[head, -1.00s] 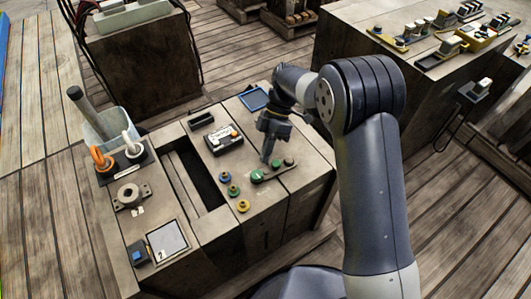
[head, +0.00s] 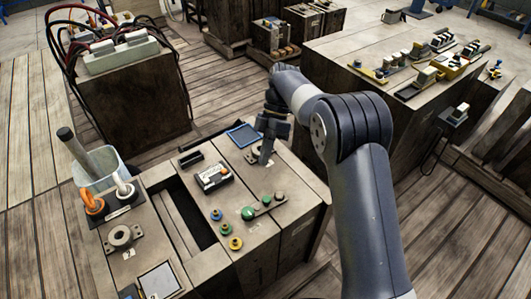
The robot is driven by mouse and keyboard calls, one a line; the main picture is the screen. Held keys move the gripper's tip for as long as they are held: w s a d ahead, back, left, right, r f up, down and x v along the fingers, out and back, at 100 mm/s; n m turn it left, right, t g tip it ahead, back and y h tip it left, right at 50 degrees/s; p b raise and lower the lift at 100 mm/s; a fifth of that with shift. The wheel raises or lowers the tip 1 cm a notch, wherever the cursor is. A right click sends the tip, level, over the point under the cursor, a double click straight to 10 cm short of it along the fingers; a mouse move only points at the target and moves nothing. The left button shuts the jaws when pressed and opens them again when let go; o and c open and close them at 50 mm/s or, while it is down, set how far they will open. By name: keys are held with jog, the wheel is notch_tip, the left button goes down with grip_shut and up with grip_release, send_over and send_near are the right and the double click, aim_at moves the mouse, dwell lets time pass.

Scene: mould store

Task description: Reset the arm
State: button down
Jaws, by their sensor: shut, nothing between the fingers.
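My arm reaches in from the lower right in the head view. My gripper (head: 264,159) points down over the wooden bench top (head: 293,186). It is shut and holds nothing. It is behind the green buttons (head: 250,213) and right of the small black-and-white device (head: 213,177). Its tips are close to a small fitting on the bench, and I cannot tell whether they touch it.
A blue-rimmed tray (head: 243,135) lies behind my gripper. Coloured knobs (head: 226,229) stand at the front. At the left is a clear container (head: 97,165) beside orange and white hooks. Another block with switches (head: 350,50) stands at the right.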

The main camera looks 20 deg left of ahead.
jog(key=b+x, duration=0.1)
jog(key=x, duration=0.6)
jog(key=w+f+m+y+b, duration=0.1)
jog(key=m, duration=0.1)
jog(key=w+d+f+m+t+y, duration=0.1)
jog(key=w+f+m+y, duration=0.1)
jog(key=m, duration=0.1)
jog(key=shift+w+f+m+b, duration=0.2)
jog(key=shift+m+b, duration=0.1)
jog(key=shift+b, duration=0.05)
jog(key=shift+w+d+r+m+t+y+p, duration=0.15)
jog(key=shift+w+d+m+t+y+p, duration=0.15)
jog(key=shift+m, duration=0.25)
jog(key=shift+w+d+r+m+t+y+p, duration=0.1)
jog(key=shift+r+m+t+y+p, duration=0.1)
jog(key=shift+m+y, duration=0.3)
jog(key=shift+w+d+f+m+t+y+p, duration=0.15)
jog(key=shift+w+d+m+t+y+p, duration=0.25)
jog(key=shift+m, duration=0.65)
